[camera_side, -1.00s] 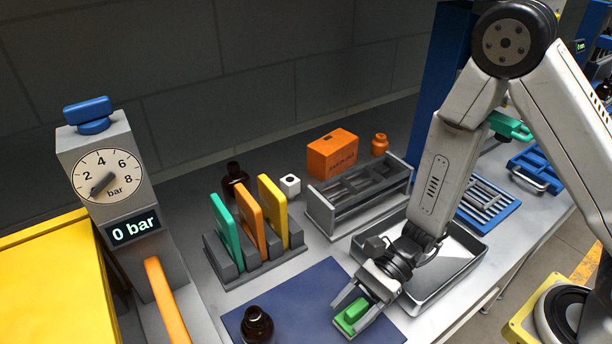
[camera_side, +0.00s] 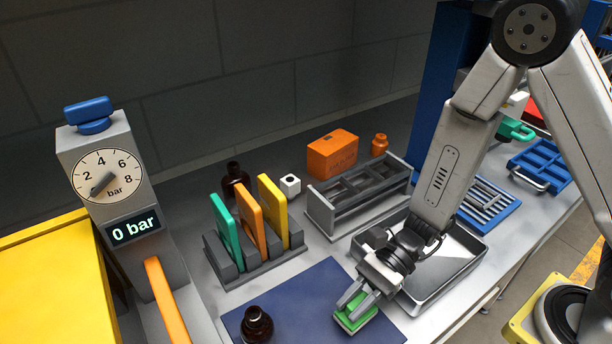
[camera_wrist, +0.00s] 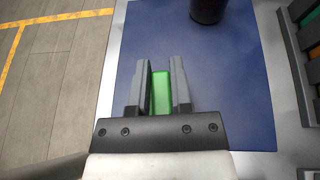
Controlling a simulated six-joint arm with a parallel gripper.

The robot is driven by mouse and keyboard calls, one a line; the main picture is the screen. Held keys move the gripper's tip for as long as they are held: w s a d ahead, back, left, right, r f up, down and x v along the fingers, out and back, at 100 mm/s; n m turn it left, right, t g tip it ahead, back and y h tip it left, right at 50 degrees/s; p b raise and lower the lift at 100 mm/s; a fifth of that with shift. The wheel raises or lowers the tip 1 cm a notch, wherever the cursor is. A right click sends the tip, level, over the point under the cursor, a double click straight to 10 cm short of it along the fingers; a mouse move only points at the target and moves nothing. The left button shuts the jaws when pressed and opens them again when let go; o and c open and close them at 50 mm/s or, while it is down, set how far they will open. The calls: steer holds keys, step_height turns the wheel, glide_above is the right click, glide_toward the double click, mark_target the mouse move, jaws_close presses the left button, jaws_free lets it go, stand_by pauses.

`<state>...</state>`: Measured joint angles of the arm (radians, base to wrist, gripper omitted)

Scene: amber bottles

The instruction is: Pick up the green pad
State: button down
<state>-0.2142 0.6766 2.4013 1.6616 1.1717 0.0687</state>
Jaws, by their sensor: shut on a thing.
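The green pad (camera_side: 346,322) is at the right part of the dark blue mat (camera_side: 300,290) in the side view. My gripper (camera_side: 357,308) points down at it with its fingers on either side of the pad's raised part. In the wrist view the green pad (camera_wrist: 161,95) shows as a narrow green block between the two grey fingers of my gripper (camera_wrist: 161,75). The gripper is shut on the pad. I cannot tell whether the pad's underside touches the mat.
An amber bottle (camera_side: 257,325) stands on the mat to the left. A rack with teal, orange and yellow plates (camera_side: 250,262) stands behind the mat. A metal tray (camera_side: 468,262) lies just right of my gripper. The mat's middle is clear.

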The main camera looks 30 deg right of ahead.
mark_target(354, 304)
steer(key=shift+r, duration=4)
